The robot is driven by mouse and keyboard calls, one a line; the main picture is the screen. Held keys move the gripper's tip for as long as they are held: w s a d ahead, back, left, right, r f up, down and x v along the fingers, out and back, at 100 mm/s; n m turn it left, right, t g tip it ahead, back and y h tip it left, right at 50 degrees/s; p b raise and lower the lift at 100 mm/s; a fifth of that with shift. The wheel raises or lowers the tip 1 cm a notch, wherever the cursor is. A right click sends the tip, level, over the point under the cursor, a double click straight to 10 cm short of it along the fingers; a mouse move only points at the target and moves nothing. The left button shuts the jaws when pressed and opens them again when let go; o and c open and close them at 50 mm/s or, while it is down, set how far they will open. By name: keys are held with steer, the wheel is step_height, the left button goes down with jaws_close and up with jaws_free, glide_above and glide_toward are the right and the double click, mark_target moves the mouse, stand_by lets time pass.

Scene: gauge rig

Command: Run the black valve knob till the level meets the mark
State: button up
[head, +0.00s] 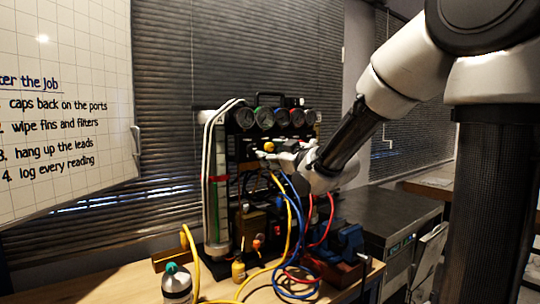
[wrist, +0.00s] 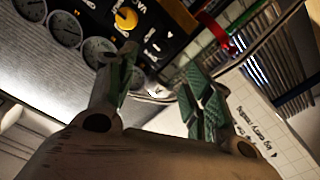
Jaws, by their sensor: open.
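A gauge rig with a dark panel (head: 240,150) stands on the bench in the head view. A clear upright tube (head: 222,185) with green and red in it is at its left side; I cannot make out the level or a mark. A yellow knob (head: 269,147) is on the panel, and it also shows in the wrist view (wrist: 126,18). My gripper (head: 279,158) is in front of the panel, just below and right of the yellow knob. In the wrist view its fingers (wrist: 158,88) are apart with nothing between them.
Several round gauges (head: 265,118) line the rig's top. Yellow, blue and red hoses (head: 292,225) hang below my gripper and loop over the bench (head: 125,284). A bottle (head: 177,284) with a green cap stands front left. A whiteboard (head: 65,100) is at left.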

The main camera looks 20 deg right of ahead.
mark_target(253, 149)
steer(key=w+a+m, duration=0.1)
steer(key=w, duration=0.2)
steer(key=w+a+m, duration=0.1)
steer(key=w, duration=0.3)
steer(key=w+a+m, duration=0.1)
steer(key=w, duration=0.3)
steer(key=shift+w+a, duration=0.25)
steer(key=shift+a, duration=0.1)
steer(key=c, duration=1.1)
steer(key=shift+o, duration=0.2)
